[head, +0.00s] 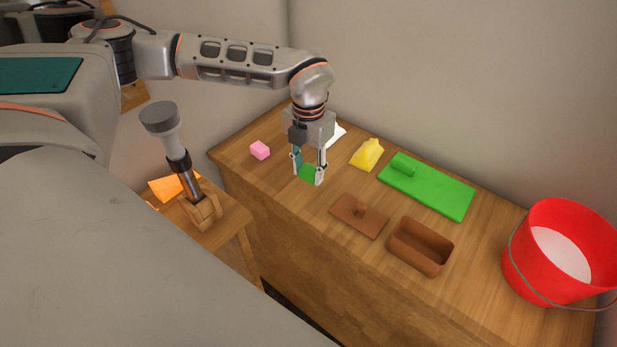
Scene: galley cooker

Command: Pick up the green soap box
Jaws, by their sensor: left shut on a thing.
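The green soap box (308,174) is a small green block between the fingers of my left gripper (309,173). The gripper points down over the left part of the wooden counter and is shut on the box. The fingers cover part of the box's sides. I cannot tell whether the box touches the counter or is a little above it. My right gripper is not in view.
On the counter (290,220) are a pink block (260,150), a yellow object (368,154), a green board (430,190), a brown lid (352,222), an open brown box (404,258) and a red bucket (530,268). A white object (338,133) is partly hidden behind the gripper.

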